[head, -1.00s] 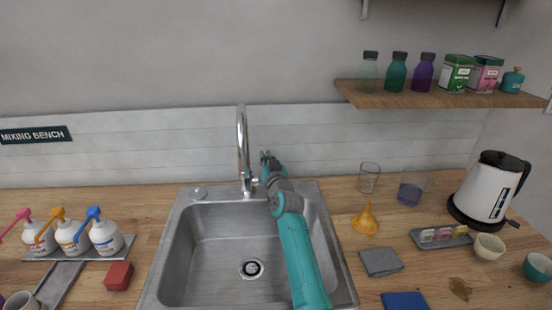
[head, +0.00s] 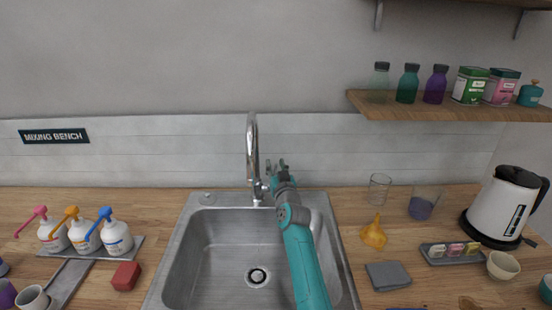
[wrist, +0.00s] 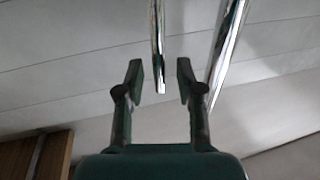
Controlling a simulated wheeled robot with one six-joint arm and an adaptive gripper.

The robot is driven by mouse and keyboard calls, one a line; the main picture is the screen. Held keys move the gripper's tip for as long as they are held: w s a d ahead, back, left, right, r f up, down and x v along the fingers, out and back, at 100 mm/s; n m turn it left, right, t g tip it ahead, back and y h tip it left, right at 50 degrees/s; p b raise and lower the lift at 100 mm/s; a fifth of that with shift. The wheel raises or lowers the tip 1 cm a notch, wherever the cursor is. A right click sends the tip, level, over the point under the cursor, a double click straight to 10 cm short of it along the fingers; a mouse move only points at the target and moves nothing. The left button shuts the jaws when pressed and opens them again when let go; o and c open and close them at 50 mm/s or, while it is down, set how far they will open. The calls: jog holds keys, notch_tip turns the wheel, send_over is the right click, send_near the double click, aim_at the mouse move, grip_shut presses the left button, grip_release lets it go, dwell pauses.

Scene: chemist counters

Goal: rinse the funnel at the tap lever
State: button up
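The yellow funnel (head: 374,233) stands on the wooden counter to the right of the sink, spout up. The chrome tap (head: 252,150) rises at the back of the sink, with its lever (head: 265,188) low on its right side. My gripper (head: 276,165) is raised beside the tap, just right of its column and near the lever. The tap's chrome tubes (wrist: 228,55) show beyond the fingertips. The lever itself is not clear in the wrist view.
The steel sink (head: 180,262) is empty below my arm. A grey cloth (head: 388,275), glass beakers (head: 379,187) and a kettle (head: 505,207) stand on the right counter. Pump bottles (head: 117,238) and a red block (head: 126,276) are on the left. A shelf (head: 450,106) hangs above right.

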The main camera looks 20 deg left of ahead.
notch_tip(320, 180, up, 10)
jog(key=shift+f, duration=0.1)
dwell(0.4)
